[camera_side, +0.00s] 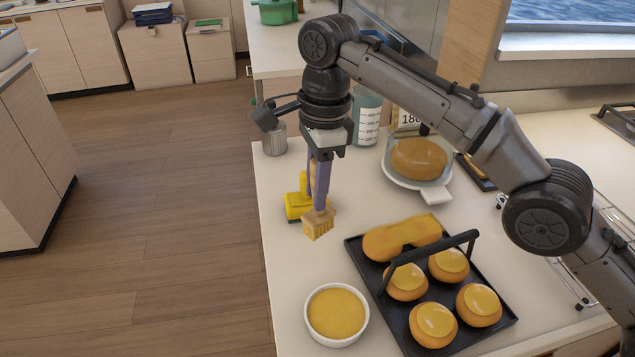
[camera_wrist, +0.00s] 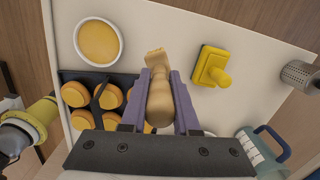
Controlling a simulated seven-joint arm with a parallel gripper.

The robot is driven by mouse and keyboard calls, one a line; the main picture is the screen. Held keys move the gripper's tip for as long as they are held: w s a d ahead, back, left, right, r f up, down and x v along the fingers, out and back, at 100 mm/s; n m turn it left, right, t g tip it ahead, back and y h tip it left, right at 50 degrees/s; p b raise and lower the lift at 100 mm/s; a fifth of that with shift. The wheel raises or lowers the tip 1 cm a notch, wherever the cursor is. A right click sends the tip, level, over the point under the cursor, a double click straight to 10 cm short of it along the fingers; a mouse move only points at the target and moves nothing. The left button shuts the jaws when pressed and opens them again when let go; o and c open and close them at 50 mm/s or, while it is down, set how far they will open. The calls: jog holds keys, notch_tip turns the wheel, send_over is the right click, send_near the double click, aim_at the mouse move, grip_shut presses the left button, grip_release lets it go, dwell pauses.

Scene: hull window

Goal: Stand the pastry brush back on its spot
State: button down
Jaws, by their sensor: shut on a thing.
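The pastry brush (camera_side: 319,224) has a pale wooden handle and a head with yellow-tan bristles. My gripper (camera_side: 321,188) is shut on its handle, between purple fingers, and holds it bristles down over the counter. In the wrist view the brush (camera_wrist: 159,92) lies between the two fingers of my gripper (camera_wrist: 159,104). In the side view its bristles appear above the counter; the exact gap cannot be told. No marked spot for the brush is clear in either view.
A yellow handled scrubber (camera_side: 296,206) stands just behind the brush. A white bowl of yellow glaze (camera_side: 336,314) and a black tray (camera_side: 497,333) of buns are in front. A metal tin (camera_side: 274,139), a measuring jug (camera_side: 366,117) and a covered loaf (camera_side: 418,160) stand behind.

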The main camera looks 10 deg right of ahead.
aim_at(317, 222)
jog(key=shift+f, duration=2.7)
jog(key=shift+f, duration=1.15)
jog(key=c, duration=0.6)
grip_release()
jog(key=shift+d+r, duration=0.2)
jog(key=shift+r, duration=1.85)
jog(key=shift+d+r, duration=0.15)
jog(key=shift+r, duration=1.85)
